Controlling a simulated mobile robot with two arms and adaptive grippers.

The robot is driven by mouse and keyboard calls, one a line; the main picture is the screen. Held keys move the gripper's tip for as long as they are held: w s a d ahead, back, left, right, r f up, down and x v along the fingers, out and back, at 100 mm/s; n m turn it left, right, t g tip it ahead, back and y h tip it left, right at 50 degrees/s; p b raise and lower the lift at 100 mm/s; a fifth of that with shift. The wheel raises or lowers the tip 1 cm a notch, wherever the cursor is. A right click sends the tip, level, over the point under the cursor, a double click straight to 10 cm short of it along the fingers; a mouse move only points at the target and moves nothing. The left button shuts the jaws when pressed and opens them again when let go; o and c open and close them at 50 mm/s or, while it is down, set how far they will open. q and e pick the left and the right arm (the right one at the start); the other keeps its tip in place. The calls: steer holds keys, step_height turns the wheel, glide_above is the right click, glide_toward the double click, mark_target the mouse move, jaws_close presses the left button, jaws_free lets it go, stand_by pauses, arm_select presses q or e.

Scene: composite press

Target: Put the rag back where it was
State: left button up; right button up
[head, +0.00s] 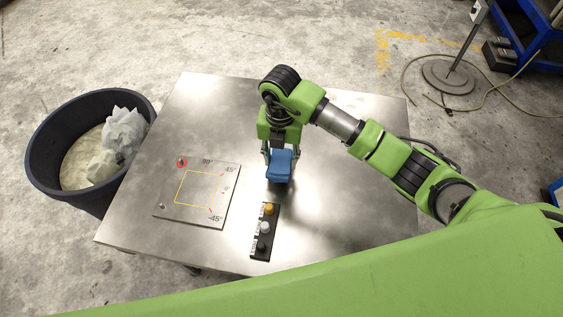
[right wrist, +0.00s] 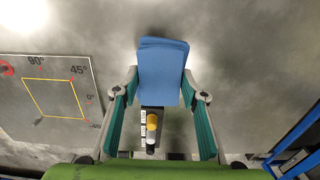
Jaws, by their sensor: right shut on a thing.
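The rag is a folded blue cloth (head: 280,166) near the middle of the metal table, just above or at its top; I cannot tell if it touches. My right gripper (head: 281,153) points down over it and is shut on it. In the right wrist view the blue rag (right wrist: 162,72) sits between the two fingers of the right gripper (right wrist: 160,88). My left gripper is not in view.
The metal table (head: 345,225) carries a marked plate (head: 200,193) with angle labels at left. A black strip with several knobs (head: 264,232) lies in front of the rag. A dark bin (head: 52,150) with crumpled material stands left of the table. The table's right side is bare.

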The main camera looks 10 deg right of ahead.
mark_target(281, 158)
steer(key=f, duration=0.3)
steer(key=shift+w+d+f+p, duration=0.1)
steer(key=shift+w+p, duration=0.1)
steer(key=shift+p, duration=0.2)
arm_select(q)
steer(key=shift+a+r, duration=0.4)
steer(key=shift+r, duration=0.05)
arm_select(e)
steer(key=shift+f, duration=0.25)
steer(key=shift+f, duration=0.15)
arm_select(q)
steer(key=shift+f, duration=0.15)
arm_select(e)
steer(key=o, duration=1.2)
steer(key=shift+r, duration=0.25)
arm_select(q)
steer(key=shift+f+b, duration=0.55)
steer(key=shift+b, duration=0.2)
arm_select(e)
step_height(281, 158, up, 12)
steer(key=shift+f, duration=0.1)
